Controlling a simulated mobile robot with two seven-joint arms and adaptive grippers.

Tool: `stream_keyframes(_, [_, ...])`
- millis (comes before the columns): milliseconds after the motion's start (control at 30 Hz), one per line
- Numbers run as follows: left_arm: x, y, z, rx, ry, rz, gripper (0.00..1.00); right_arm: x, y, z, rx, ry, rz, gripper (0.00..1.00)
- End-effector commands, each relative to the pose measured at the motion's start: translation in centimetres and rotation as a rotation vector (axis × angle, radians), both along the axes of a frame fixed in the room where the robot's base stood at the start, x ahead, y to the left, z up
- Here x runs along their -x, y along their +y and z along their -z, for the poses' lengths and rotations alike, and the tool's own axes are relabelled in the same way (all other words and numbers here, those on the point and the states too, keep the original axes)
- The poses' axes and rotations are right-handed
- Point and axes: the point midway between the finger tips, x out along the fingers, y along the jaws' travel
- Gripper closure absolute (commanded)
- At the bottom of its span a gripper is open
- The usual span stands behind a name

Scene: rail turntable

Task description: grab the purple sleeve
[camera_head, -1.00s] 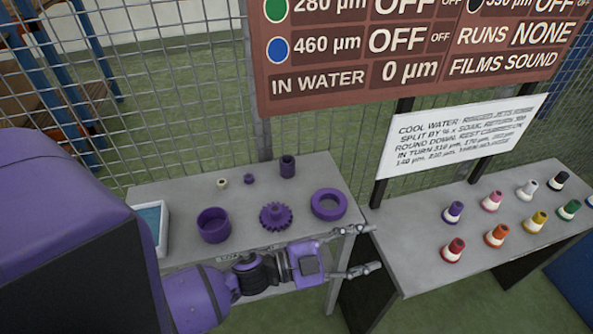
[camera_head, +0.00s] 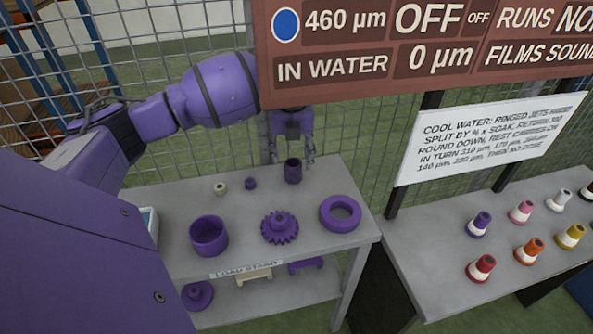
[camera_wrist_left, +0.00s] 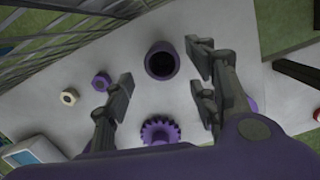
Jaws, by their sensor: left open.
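The purple sleeve (camera_head: 293,174), a dark upright tube with an open top, stands at the back of the grey table. It also shows in the left wrist view (camera_wrist_left: 161,64), roughly between my fingers in the picture. My left gripper (camera_head: 293,160) is open and points down just above and behind the sleeve in the head view. Its spread fingers (camera_wrist_left: 160,68) show left and right of the sleeve in the wrist view. I cannot tell whether they touch it; nothing appears held. My right gripper is not in view.
On the table (camera_head: 180,255) are a purple cup (camera_head: 209,236), gear (camera_head: 280,228), ring (camera_head: 340,213), small purple nut (camera_head: 250,183) and cream nut (camera_head: 220,188). A mesh fence (camera_head: 225,150) stands behind. Coloured cones stand on the right table (camera_head: 420,250).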

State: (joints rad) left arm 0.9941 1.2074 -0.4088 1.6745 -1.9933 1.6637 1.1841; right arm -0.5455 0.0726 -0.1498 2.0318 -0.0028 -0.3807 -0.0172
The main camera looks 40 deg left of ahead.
Motion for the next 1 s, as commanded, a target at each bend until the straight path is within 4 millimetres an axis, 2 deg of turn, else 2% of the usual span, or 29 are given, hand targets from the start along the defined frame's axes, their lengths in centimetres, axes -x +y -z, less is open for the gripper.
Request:
stream_keyframes(267, [-0.2, 0.2, 2.8, 0.004, 0.003, 0.002, 0.47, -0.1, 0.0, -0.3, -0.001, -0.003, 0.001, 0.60])
stream_keyframes(500, [-0.7, 0.5, 6.2, 0.005, 0.002, 0.003, 0.47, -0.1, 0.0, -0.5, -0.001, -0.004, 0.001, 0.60])
stream_keyframes(733, [-0.8, 0.6, 6.5, 0.004, 0.001, 0.004, 0.47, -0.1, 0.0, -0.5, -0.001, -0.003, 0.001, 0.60])
stream_keyframes(1000, [-0.8, 0.6, 6.5, 0.004, 0.001, 0.004, 0.82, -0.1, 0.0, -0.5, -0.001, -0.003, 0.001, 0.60])
